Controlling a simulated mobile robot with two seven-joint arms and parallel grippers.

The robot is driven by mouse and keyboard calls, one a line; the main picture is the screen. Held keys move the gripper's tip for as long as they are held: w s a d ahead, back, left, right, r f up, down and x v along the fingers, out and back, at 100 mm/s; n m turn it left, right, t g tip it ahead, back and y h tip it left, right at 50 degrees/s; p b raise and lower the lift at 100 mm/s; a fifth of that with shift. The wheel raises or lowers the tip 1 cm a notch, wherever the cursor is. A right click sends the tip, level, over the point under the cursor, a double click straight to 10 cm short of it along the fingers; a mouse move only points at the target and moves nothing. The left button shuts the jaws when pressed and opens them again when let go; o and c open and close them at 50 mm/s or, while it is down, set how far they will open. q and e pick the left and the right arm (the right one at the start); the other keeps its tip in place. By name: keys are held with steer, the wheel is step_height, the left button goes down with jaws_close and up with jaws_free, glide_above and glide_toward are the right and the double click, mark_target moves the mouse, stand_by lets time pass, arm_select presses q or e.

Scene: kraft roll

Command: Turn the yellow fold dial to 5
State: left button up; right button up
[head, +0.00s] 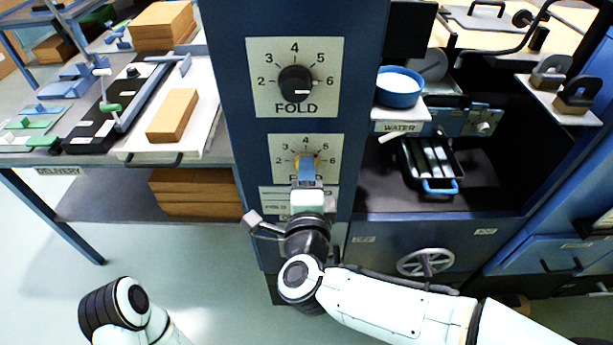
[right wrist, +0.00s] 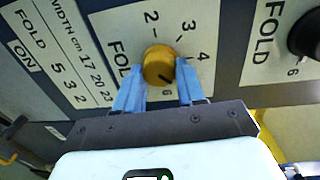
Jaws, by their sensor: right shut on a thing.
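The yellow fold dial (right wrist: 159,65) sits on a white plate (right wrist: 118,30) numbered 2 to 6, on the blue column. The blue fingers of my right gripper (right wrist: 158,88) are closed on either side of it. A dark mark near the dial's rim points to the lower right in the wrist view, on the 5-to-6 side; its exact number is unclear. The 5 is hidden by a finger in that view. In the head view, my right gripper (head: 307,167) covers most of the dial. My left gripper is out of view; part of that arm shows at the lower left.
A larger black FOLD dial (head: 296,84) is above on the same column. A card (right wrist: 60,55) listing widths and folds is below the yellow dial. A delivery table (head: 215,140) stands left. A blue-handled tray (head: 432,165) and water bowl (head: 398,88) are right.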

stand_by(0.3)
steer(key=o, duration=1)
steer(key=shift+o, duration=0.2)
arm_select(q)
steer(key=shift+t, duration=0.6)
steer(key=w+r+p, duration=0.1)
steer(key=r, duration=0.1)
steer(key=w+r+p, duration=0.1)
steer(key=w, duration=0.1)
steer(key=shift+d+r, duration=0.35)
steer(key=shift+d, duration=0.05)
arm_select(e)
steer(key=s+r, duration=0.1)
steer(key=s, duration=1.2)
steer(key=shift+s, duration=0.25)
